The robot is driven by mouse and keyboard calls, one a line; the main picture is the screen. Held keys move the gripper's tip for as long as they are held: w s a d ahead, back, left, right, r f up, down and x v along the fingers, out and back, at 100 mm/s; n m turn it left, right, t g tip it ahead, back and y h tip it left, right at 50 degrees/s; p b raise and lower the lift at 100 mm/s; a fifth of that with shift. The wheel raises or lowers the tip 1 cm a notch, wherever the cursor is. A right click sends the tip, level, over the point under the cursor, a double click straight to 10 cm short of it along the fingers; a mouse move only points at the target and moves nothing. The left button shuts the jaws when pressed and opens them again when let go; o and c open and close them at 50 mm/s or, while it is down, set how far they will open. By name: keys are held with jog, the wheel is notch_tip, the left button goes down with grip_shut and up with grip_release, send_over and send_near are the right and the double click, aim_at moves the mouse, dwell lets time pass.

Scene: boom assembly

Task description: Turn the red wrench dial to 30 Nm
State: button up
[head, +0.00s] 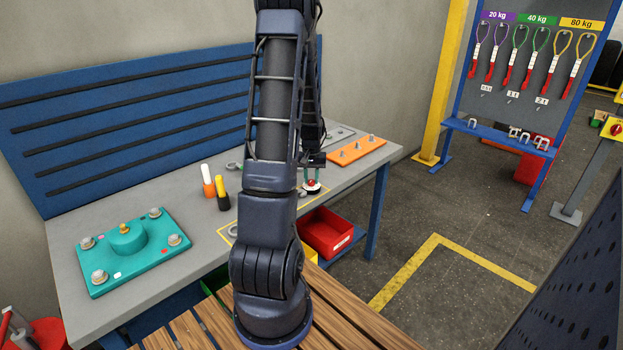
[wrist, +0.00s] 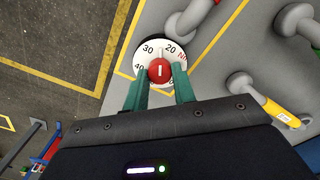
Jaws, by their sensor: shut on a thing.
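The red dial (wrist: 160,70) is a round knob with a white bar on a white numbered face (wrist: 160,50). A 40 shows at the left; the lower face is hidden by my fingers. My gripper (wrist: 160,75) has its two teal fingers shut on the sides of the red knob. In the head view the dial (head: 312,184) is small at the front edge of the bench, below my gripper (head: 312,174).
Wrenches with grey heads (wrist: 240,85) lie near the dial, one with a yellow grip (wrist: 281,110). On the bench (head: 165,297) stand a teal fixture (head: 128,238) and an orange plate (head: 356,151). A red bin (head: 326,233) is below the bench edge. Open floor lies right.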

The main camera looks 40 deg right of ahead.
aim_at(311, 181)
jog(key=n, duration=0.6)
jog(key=shift+n, duration=0.3)
jog(key=shift+s, duration=0.1)
dwell(0.3)
jog(key=o, duration=1)
jog(key=shift+r, duration=0.1)
notch_tip(311, 181, up, 10)
jog(key=shift+r, duration=0.25)
